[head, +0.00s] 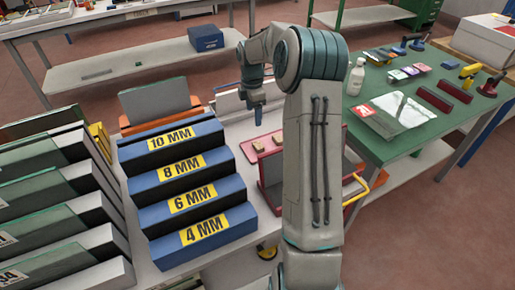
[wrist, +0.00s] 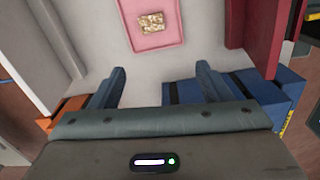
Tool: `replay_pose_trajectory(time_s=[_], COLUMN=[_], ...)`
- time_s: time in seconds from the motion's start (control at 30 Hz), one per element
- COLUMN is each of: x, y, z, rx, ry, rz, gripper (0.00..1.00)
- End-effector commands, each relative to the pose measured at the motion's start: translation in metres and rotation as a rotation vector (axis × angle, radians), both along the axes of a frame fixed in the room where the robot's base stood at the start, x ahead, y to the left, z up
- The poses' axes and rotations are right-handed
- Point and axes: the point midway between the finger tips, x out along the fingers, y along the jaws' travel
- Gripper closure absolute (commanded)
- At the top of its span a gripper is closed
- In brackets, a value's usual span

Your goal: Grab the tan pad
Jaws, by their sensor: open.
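A tan pad (wrist: 151,23) with a mottled top lies on a pink tray (wrist: 138,40) near the top of the wrist view. In the head view two small tan pieces show on the tray, one at the left (head: 259,147) and one further right (head: 278,138), partly behind my arm; I cannot tell which is the one in the wrist view. My gripper (wrist: 158,82) is open with nothing between its blue fingers. The pad is ahead of the fingertips, apart from them. In the head view my gripper (head: 256,116) hangs above the bench, behind and left of the tray.
A blue stepped rack (head: 190,250) with yellow millimetre labels stands left of the tray. A red-edged stand (head: 270,182) is just in front. An orange-based holder (head: 155,105) is behind the rack. A green table (head: 440,135) with tools is at right.

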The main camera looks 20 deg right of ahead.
Motion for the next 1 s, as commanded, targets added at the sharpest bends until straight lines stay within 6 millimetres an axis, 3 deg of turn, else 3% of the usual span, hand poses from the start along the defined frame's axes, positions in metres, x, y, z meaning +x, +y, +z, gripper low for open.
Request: replay_pose_trajectory(time_s=[0.1,0.23,0.37,0.6,1.0], x=[0.012,0.018,0.018,0.018,0.016], y=[-0.017,-0.025,-0.026,-0.026,-0.025], z=[-0.022,-0.033,-0.05,-0.097,-0.137], rx=[0.02,0.029,0.031,0.031,0.031], ry=[0.008,0.011,0.015,0.016,0.016], rz=[0.072,0.117,0.129,0.128,0.125], gripper=[0.29,0.29,0.29,0.29,0.29])
